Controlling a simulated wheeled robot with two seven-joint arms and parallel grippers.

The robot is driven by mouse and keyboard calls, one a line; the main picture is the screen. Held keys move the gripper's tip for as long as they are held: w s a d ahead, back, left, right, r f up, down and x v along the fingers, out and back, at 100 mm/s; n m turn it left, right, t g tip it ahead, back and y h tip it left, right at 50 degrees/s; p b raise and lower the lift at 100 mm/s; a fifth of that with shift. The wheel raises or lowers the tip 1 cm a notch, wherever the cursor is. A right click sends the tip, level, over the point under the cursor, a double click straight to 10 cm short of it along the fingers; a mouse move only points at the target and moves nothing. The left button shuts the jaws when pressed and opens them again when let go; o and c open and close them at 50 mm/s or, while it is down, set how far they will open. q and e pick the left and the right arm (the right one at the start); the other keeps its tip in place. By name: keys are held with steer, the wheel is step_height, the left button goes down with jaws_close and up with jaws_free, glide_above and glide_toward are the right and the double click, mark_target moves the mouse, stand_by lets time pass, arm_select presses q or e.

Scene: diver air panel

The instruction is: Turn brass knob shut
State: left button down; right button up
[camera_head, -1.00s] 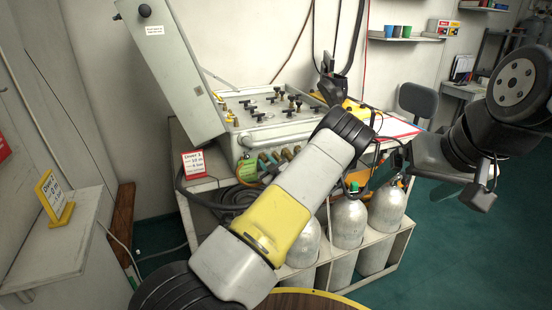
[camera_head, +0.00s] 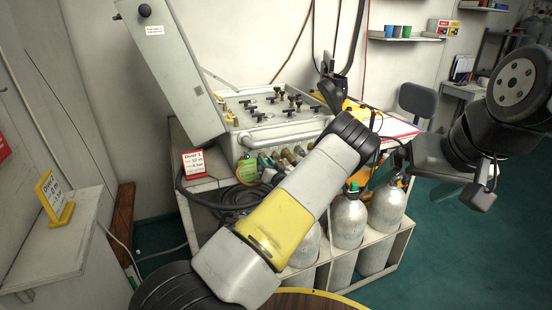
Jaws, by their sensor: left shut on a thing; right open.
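The air panel (camera_head: 230,143) is a grey box with its lid raised and several black handles on top. A row of small valve fittings, some brass-coloured (camera_head: 287,156), runs along its front edge. I cannot tell which one is the brass knob. My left arm, grey and yellow, crosses in front and hides the right end of this row. My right gripper (camera_head: 428,158) is open, well right of the panel, beside the cabinet, apart from the fittings.
Grey cylinders (camera_head: 347,222) stand in the cabinet below the panel. A red-bordered sign (camera_head: 195,162) stands at the panel's left and a yellow sign (camera_head: 53,198) on the left ledge. Black hoses hang behind the panel. A chair (camera_head: 418,101) stands back right. Green floor is open at right.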

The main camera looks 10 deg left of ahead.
arm_select(q)
steer(key=shift+m, duration=0.7)
steer(key=c, duration=1.5)
jaws_free()
